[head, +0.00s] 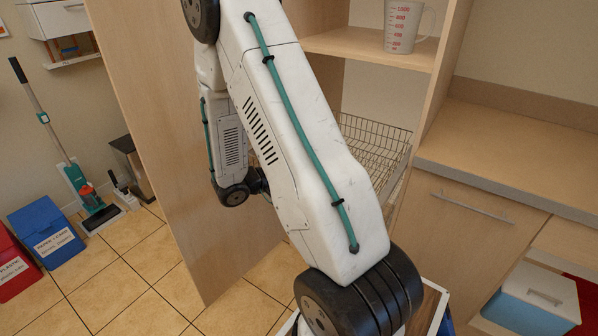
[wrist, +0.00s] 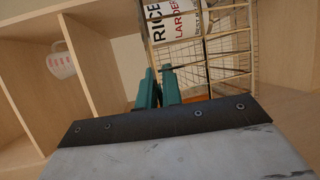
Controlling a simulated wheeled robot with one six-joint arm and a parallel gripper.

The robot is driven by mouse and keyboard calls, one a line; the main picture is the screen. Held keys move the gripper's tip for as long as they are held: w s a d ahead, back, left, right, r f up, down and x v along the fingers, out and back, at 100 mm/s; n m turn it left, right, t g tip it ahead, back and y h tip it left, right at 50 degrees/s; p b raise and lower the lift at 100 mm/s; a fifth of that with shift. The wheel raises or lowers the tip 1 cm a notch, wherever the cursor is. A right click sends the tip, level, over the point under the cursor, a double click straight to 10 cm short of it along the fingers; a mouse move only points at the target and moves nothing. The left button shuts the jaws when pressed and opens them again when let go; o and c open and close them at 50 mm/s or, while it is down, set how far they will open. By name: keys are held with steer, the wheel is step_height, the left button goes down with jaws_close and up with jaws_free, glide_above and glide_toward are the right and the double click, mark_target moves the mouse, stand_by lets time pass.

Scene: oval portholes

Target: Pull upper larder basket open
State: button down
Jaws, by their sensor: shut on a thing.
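A wire larder basket with a light frame shows in the wrist view (wrist: 253,45), and a wire basket shows beside my arm in the head view (head: 372,146). In the wrist view a white tin marked RICE LARDER (wrist: 178,20) sits in the basket. My gripper (wrist: 159,73) has its teal fingers close together at the basket's near left edge, shut on it. The exact contact is hard to make out. In the head view my arm hides my gripper and part of the basket.
A measuring jug (head: 404,26) stands on the shelf above the basket. A tall wooden panel (head: 165,130) stands open on the left. A counter (head: 505,140) is at right.

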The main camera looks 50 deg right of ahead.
steer(key=c, duration=1.6)
jaws_free()
steer(key=shift+w, duration=0.35)
steer(key=shift+o, duration=0.2)
steer(key=shift+s, duration=0.15)
steer(key=shift+a, duration=0.1)
steer(key=v, duration=0.7)
steer(key=shift+a, duration=0.25)
steer(key=shift+r, duration=0.1)
